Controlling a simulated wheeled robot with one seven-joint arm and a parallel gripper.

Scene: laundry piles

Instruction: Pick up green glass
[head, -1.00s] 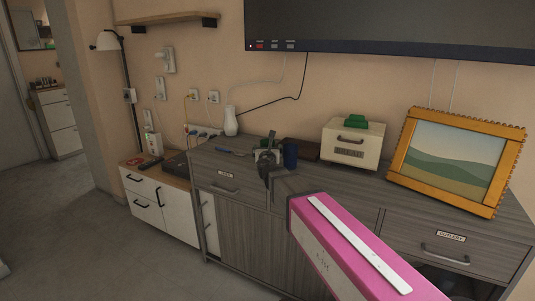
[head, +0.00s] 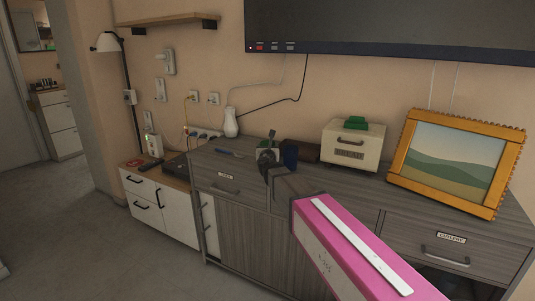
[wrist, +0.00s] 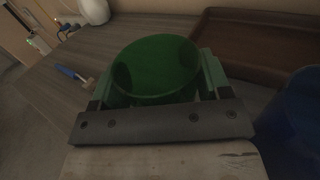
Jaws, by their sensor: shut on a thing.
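The green glass (wrist: 157,68) sits between the two fingers of my gripper (wrist: 155,88) in the wrist view, and I look down at its round top. My gripper is shut on it, with a finger on each side. In the head view my gripper (head: 268,157) is small and dark over the grey dresser (head: 238,225), and it mostly hides the glass. I cannot tell whether the glass is touching the dresser top.
A blue cup (head: 290,155) stands close right of my gripper. Behind it is a brown tray (wrist: 262,40). A cream box (head: 353,147), a framed picture (head: 455,165), a white vase (head: 231,123) and a blue-handled tool (wrist: 72,74) are also on the dresser.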

